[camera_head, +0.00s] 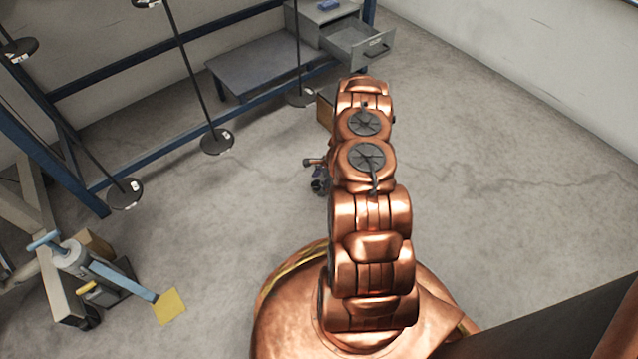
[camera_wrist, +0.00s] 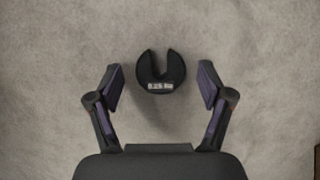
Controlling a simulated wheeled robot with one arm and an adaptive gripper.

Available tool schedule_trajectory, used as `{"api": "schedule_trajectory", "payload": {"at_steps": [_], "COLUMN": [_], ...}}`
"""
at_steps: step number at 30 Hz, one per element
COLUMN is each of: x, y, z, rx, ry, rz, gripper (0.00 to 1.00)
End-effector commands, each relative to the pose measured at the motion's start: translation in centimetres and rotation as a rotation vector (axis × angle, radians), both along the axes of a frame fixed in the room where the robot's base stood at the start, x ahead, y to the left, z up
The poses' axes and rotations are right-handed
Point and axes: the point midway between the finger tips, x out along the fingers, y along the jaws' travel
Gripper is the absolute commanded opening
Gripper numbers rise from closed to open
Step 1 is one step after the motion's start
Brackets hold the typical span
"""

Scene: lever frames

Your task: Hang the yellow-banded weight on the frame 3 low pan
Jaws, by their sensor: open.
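In the wrist view, a black slotted weight (camera_wrist: 160,76) lies flat on the concrete floor or just above it; I cannot tell the height. Its slot points away from my palm, and a small white label is on its near side. No yellow band is visible on it. My gripper (camera_wrist: 160,84) is open, with one finger on each side of the weight and gaps to both. In the head view, dark round pans hang on thin rods: one at lower left (camera_head: 125,192), one in the middle (camera_head: 217,140) and one farther back (camera_head: 299,95). Their frame numbers are unreadable.
Blue frame beams (camera_head: 150,70) run along the left. A grey bench (camera_head: 265,65) and a cabinet with an open drawer (camera_head: 358,42) stand at the back. A pump-like device (camera_head: 75,258) with a yellow plate (camera_head: 170,306) is at lower left. The floor at right is clear.

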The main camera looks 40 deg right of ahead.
Motion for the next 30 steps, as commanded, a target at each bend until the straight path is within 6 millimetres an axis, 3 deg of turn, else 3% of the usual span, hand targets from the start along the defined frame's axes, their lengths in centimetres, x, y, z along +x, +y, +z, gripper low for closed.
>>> {"api": "schedule_trajectory", "payload": {"at_steps": [8,24,30], "x": [-0.4,-1.5,-1.9], "y": [-0.8,-3.5,-4.0], "z": [2.3,9.3,10.6], "rx": [0.001,-0.002,0.000], "ry": [0.000,-0.003,0.000], "rz": [-0.001,-0.002,-0.001], "gripper": [0.80,0.80,0.80]}}
